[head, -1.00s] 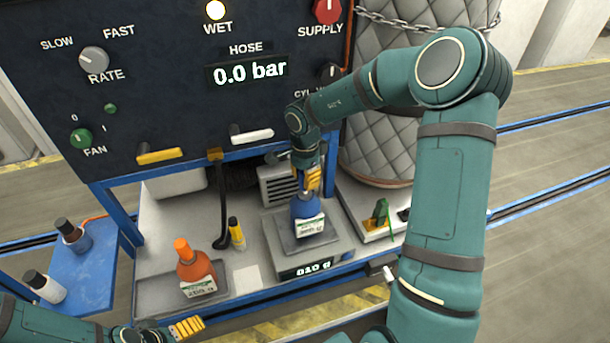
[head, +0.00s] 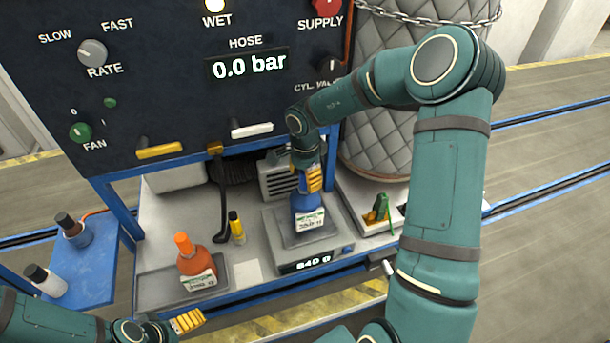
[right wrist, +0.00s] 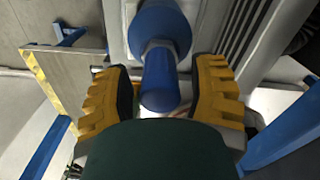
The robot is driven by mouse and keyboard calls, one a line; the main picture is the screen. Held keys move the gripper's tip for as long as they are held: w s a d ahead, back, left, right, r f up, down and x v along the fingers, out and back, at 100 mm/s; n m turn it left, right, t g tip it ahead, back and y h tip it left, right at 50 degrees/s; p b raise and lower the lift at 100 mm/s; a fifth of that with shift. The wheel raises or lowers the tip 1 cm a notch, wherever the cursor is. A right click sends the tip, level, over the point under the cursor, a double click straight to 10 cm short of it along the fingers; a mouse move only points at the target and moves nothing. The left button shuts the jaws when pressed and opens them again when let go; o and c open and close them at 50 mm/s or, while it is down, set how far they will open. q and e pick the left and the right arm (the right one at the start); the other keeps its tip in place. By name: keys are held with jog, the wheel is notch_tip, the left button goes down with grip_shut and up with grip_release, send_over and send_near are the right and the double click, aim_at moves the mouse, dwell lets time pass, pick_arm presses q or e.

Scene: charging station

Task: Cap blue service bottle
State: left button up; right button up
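The blue service bottle (head: 307,206), with a white label, stands upright on the scale (head: 272,228). In the right wrist view, its round blue body (right wrist: 160,30) and a narrower blue cap (right wrist: 160,88) at its top are seen from above. My right gripper (right wrist: 163,95) has its yellow fingers on either side of the cap, with a narrow gap showing on each side; in the head view it hides part of the bottle top. My left gripper (head: 188,321) is low at the front left, away from the bottle; its opening cannot be made out.
An orange bottle (head: 197,262) stands in a grey tray (head: 157,287) left of the scale. A small yellow bottle (head: 237,228) stands between. A blue side shelf (head: 88,273) holds two dark-capped bottles. The control panel (head: 170,70) rises behind the bench.

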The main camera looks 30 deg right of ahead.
jog(key=shift+r, duration=0.2)
notch_tip(320, 180, up, 12)
jog(key=shift+f, duration=0.15)
dwell(0.5)
jog(key=shift+s, duration=0.1)
dwell(0.4)
